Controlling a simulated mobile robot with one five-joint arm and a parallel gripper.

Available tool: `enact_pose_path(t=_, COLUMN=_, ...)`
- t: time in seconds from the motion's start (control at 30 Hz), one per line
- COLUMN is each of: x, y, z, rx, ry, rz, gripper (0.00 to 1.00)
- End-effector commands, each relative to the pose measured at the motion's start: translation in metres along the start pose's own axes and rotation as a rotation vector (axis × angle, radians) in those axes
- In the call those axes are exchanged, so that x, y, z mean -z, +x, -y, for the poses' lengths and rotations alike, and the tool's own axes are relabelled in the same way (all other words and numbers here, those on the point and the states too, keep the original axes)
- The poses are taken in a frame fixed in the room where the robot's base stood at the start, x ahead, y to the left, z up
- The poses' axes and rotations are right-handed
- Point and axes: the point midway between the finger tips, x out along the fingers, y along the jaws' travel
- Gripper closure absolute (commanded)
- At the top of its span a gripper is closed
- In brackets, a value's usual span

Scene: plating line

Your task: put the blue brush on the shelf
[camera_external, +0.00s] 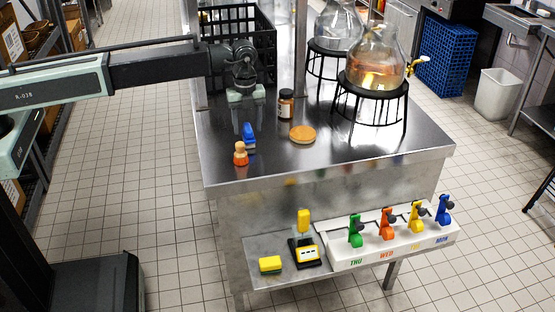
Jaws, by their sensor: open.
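The blue brush (249,138) is on the steel table top near its left edge, just behind a small orange bottle. My gripper (247,120) points down over the table, close above and behind the brush. Its fingers are apart, and nothing shows held between them. I cannot tell whether a finger touches the brush. A lower steel shelf (265,249) juts out along the table's front side, below the top.
The orange bottle (240,154) stands right by the brush. A brown jar (286,104), an orange disc (302,134) and glass flasks on black stands (373,92) are further right. A black crate (265,50) is behind. The shelf bears a yellow sponge (270,264), a timer-like device (304,252) and coloured spray heads (387,225).

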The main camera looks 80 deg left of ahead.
Motion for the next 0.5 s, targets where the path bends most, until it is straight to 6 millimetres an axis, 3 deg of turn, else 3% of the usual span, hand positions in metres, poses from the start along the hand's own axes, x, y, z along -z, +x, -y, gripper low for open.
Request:
enact_pose_path(t=0.03, x=0.001, y=0.018, z=0.001, rx=0.000, ry=0.000, rz=0.000, gripper=0.45)
enact_pose_path(t=0.13, x=0.002, y=0.034, z=0.001, rx=0.000, ry=0.000, rz=0.000, gripper=0.45)
enact_pose_path(t=0.4, x=0.001, y=0.033, z=0.001, rx=0.000, ry=0.000, rz=0.000, gripper=0.45)
enact_pose_path(t=0.5, x=0.001, y=0.033, z=0.001, rx=0.000, ry=0.000, rz=0.000, gripper=0.71)
